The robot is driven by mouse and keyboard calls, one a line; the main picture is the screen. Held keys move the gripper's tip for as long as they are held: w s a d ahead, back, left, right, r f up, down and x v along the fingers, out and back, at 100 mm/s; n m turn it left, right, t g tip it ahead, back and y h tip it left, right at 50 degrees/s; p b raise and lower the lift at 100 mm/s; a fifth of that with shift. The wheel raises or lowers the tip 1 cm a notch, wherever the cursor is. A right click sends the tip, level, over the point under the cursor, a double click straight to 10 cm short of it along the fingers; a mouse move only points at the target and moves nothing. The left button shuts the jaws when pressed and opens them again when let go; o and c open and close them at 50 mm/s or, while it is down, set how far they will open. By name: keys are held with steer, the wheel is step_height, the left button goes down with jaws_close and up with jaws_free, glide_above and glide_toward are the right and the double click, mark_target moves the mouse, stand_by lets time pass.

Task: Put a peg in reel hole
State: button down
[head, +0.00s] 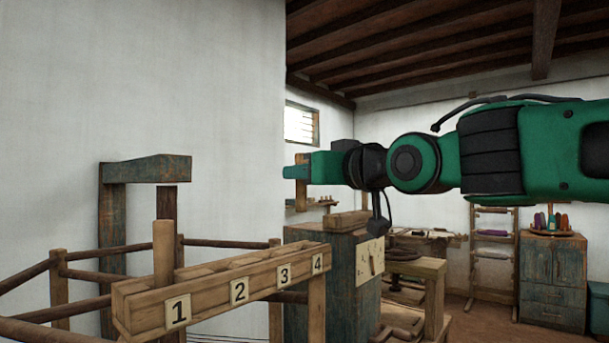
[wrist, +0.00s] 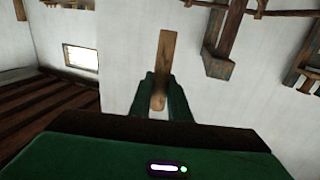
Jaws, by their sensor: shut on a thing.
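My gripper (head: 297,172) is raised in mid-air in front of the white wall, shut on a plain wooden peg (wrist: 165,55). In the head view the peg (head: 301,188) stands roughly upright, with its ends showing above and below the green fingers. In the wrist view the fingers (wrist: 160,97) close on its lower part. Another wooden peg (head: 163,255) stands upright at the slot marked 1 of a wooden rack (head: 205,297) numbered 1 to 4. The gripper is above and beyond the rack's right end, apart from it. I cannot make out a reel hole for certain.
Wooden rails (head: 225,243) and a worn post with an arm (head: 145,170) stand at the left. A blue-grey cabinet (head: 345,275) is behind the rack's right end. A bench (head: 432,268), shelves and a drawer cabinet (head: 552,290) stand at the right.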

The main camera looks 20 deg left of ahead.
steer(key=shift+f, duration=4.8)
steer(key=c, duration=1.2)
jaws_free()
steer(key=shift+r, duration=3.55)
